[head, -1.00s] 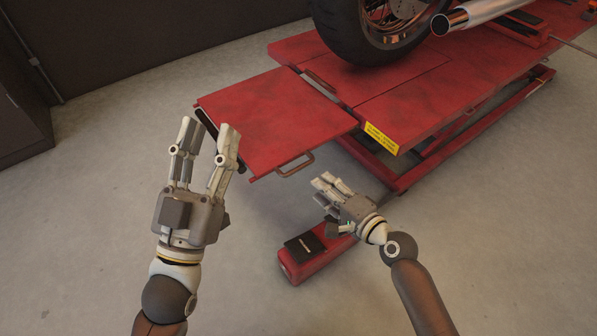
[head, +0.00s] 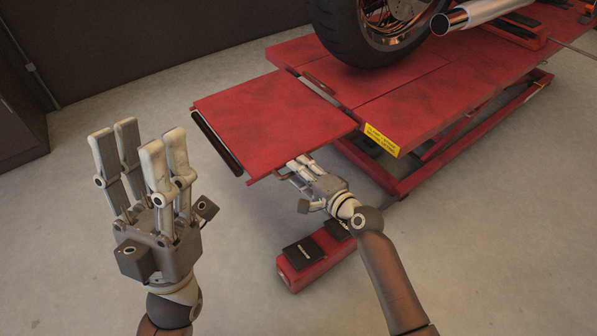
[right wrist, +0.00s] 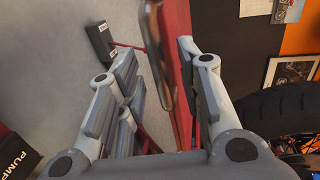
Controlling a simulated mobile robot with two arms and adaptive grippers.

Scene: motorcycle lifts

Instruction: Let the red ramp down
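The red ramp (head: 270,115) extends from the end of the red lift deck (head: 425,95), roughly level with it. A dark roller or strip (head: 216,143) runs along its left edge. A small handle (head: 281,177) sits at its near edge. My right gripper (head: 298,168) is at this handle and partly hides it. In the right wrist view, the handle (right wrist: 162,55) and the ramp's red edge (right wrist: 181,75) lie between the spread fingers, with gaps visible. My left gripper (head: 143,140) is open and empty, left of the ramp and apart from it.
A red pedal unit (head: 318,262) with black pedals lies on the floor below my right gripper. A motorcycle wheel (head: 345,35) and exhaust (head: 475,14) are above the deck. A dark cabinet (head: 20,115) stands at left. Floor left of the ramp is clear.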

